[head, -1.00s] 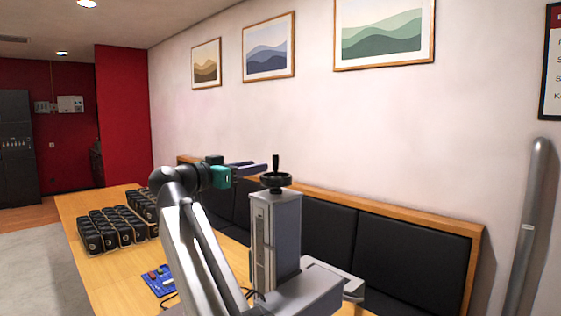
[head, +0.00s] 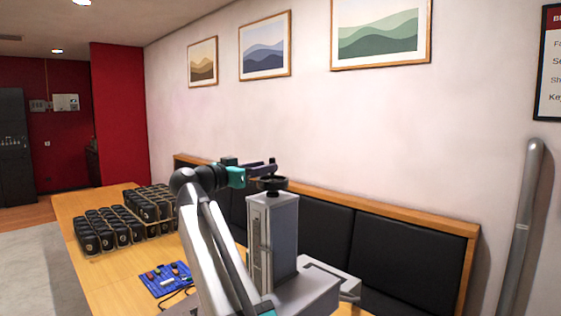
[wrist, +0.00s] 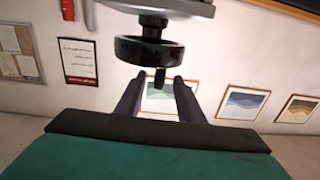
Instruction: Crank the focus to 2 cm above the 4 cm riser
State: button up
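The laser marker's grey column (head: 273,235) stands on the table, with a black crank wheel (head: 274,184) on top. The wheel has an upright handle, whose tip (head: 272,161) shows beside my fingers. My gripper (head: 268,169) is at the handle, just above the wheel. In the wrist view, which is upside down, the wheel (wrist: 150,50) and its handle (wrist: 160,78) hang in front of my gripper (wrist: 160,86). The two dark fingers are apart, with the handle between their tips and gaps beside it. The riser and any height scale cannot be made out.
Racks of black items (head: 108,226) and a blue mat with small tools (head: 165,279) lie on the wooden table (head: 108,275) to the left. A black padded bench (head: 400,248) runs along the wall behind the column.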

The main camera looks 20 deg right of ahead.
jog(key=p+x, duration=0.3)
jog(key=x, duration=0.5)
jog(key=shift+w+d, duration=0.1)
jog(key=shift+f, duration=0.1)
grip_shut()
